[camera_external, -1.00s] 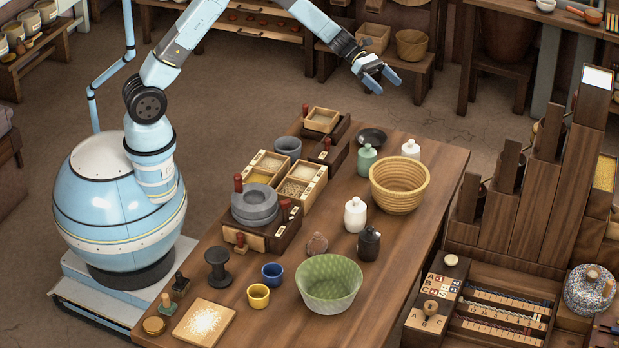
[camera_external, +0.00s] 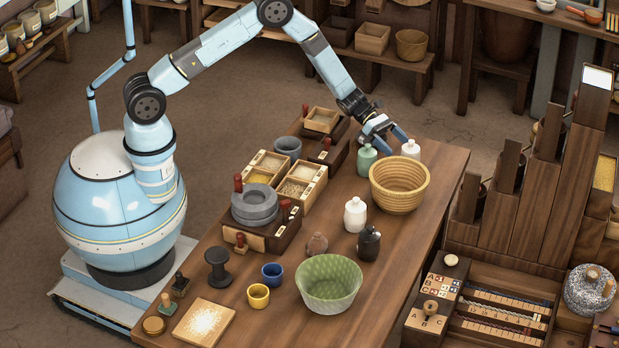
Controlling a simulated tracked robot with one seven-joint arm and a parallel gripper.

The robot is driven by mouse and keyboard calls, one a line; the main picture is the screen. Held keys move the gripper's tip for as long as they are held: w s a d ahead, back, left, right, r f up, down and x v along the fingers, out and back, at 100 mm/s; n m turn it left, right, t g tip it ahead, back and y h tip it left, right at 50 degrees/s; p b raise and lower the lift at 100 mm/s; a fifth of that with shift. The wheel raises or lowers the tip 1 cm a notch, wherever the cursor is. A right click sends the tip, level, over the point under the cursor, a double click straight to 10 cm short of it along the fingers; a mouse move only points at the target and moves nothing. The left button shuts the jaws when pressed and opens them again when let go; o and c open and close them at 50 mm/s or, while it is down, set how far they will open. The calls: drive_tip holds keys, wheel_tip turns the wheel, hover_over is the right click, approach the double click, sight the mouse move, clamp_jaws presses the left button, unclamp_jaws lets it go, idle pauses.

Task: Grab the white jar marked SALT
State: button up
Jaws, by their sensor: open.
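Two white jars stand on the wooden table (camera_external: 415,245). One white jar (camera_external: 355,216) is near the middle, beside a black jar (camera_external: 369,244). The other white jar (camera_external: 411,150) is at the far side, behind the woven basket and partly hidden by it. I cannot read a SALT mark on either one. My gripper (camera_external: 389,144) is open and empty over the far part of the table, beside the far white jar and close to a green jar (camera_external: 367,160). I cannot tell whether it touches either jar.
The yellow woven basket (camera_external: 400,186) stands just in front of the far white jar. Wooden boxes (camera_external: 302,186) and a stone quern (camera_external: 255,203) line the left side. A green bowl (camera_external: 329,284) and a small brown jar (camera_external: 317,244) are nearer the front.

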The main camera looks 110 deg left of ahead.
sight(410, 159)
drive_tip(key=shift+x, duration=3.9)
drive_tip(key=shift+d+r, duration=0.15)
drive_tip(key=shift+c, duration=0.5)
clamp_jaws()
